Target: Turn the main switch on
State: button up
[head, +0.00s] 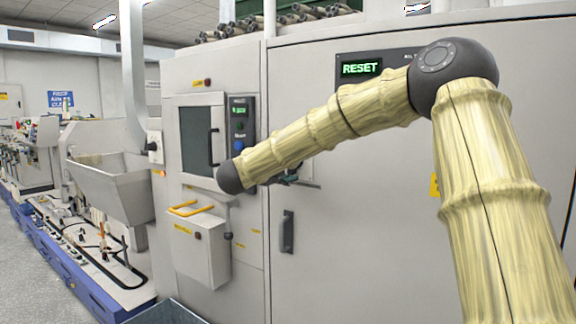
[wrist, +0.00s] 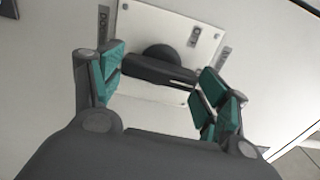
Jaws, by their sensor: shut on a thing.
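The main switch (wrist: 160,72) shows in the wrist view as a dark bar handle with a round hub behind it, on a white plate (wrist: 205,40). The bar lies crosswise between my fingers, slightly tilted in the picture. My gripper (wrist: 158,82) has teal finger pads, one at each end of the bar, and is shut on it. In the head view my gripper (head: 287,178) is mostly hidden behind my arm, close to the grey cabinet front, and the switch is hidden there.
A green display (head: 361,68) on the cabinet reads RESET. A black door handle (head: 288,231) is below my gripper. A control panel (head: 240,125) and a box with a yellow handle (head: 198,245) are to the left. Open floor lies at far left.

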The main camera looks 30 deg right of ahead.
jog(key=shift+f, duration=0.1)
jog(key=o, duration=1)
jog(key=shift+d, duration=0.1)
jog(key=v, duration=1.2)
